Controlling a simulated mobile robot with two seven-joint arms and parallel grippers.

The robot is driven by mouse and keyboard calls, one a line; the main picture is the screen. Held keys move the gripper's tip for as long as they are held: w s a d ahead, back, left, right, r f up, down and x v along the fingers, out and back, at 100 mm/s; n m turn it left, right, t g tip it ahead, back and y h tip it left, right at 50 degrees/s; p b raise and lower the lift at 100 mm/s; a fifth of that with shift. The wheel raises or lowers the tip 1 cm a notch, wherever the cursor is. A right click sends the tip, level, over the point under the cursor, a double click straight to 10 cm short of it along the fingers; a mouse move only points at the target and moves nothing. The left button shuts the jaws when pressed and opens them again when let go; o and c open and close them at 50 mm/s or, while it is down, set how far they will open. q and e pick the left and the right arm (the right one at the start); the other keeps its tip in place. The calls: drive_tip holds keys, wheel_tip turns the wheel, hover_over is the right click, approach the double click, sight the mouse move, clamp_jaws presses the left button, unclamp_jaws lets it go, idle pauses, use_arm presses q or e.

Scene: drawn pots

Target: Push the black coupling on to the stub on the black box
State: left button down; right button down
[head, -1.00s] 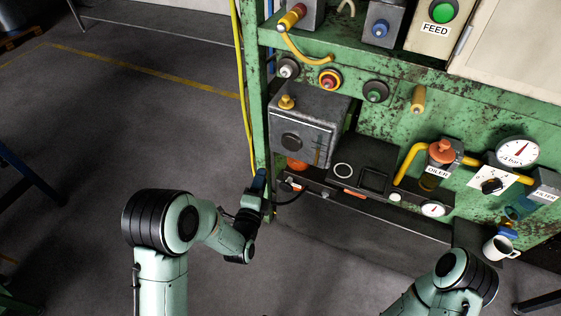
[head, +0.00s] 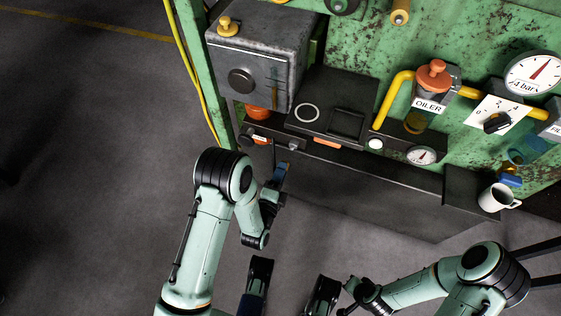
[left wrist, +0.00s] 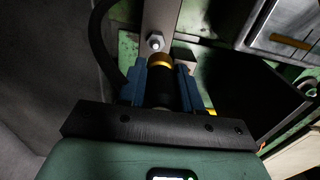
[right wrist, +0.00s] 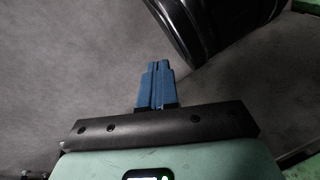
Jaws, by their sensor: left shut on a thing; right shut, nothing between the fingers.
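My left gripper (head: 281,174) is below the front left of the green machine. In the left wrist view its blue fingers (left wrist: 160,82) are shut on the black coupling (left wrist: 161,90), which has a gold ring at its far end. A silver bolt-like end (left wrist: 155,43) shows just beyond the ring; I cannot tell whether it is the stub or whether they touch. A low black box (head: 350,88) with a pale ring on top stands right of the grey cabinet. My right gripper (right wrist: 157,82) is shut and empty over the floor.
The grey cabinet (head: 262,55) with a yellow knob is above the left gripper. A black hose (left wrist: 100,40) curves beside the left fingers. An oiler (head: 427,102), a gauge (head: 421,155) and a white mug (head: 496,198) are to the right. Open floor (head: 90,190) lies left.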

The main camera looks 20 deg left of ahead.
use_arm(q)
drive_tip(key=shift+d+f, duration=0.1)
drive_tip(key=shift+f, duration=0.3)
use_arm(e)
drive_tip(key=shift+w+d+f, duration=0.15)
drive_tip(key=shift+w+f, duration=0.05)
drive_tip(key=shift+w, duration=0.05)
